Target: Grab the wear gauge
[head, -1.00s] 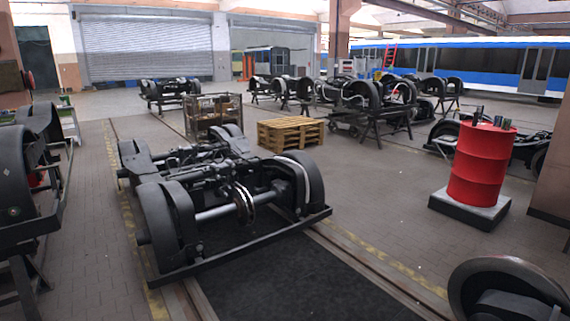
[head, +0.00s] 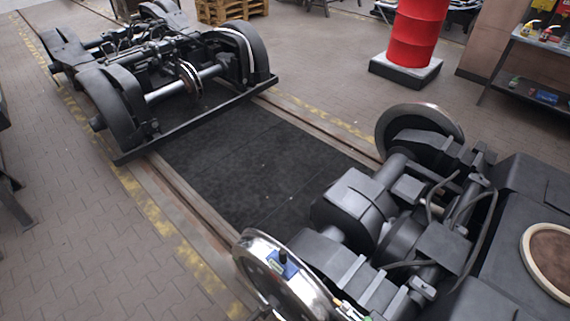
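A small blue object with a dark upright part, which may be the wear gauge (head: 283,266), sits at the shiny rim of the near wheel (head: 262,275) at the bottom middle of the head view. It is too small to make out in detail. The wheel belongs to a dark bogie (head: 400,225) at the lower right. Neither of my grippers shows in the view.
Another bogie (head: 165,75) stands on the rails at the upper left. A dark mat (head: 250,165) lies between the bogies. A red barrel (head: 415,30) stands on a block behind. A shelf (head: 540,45) with bottles is at the right.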

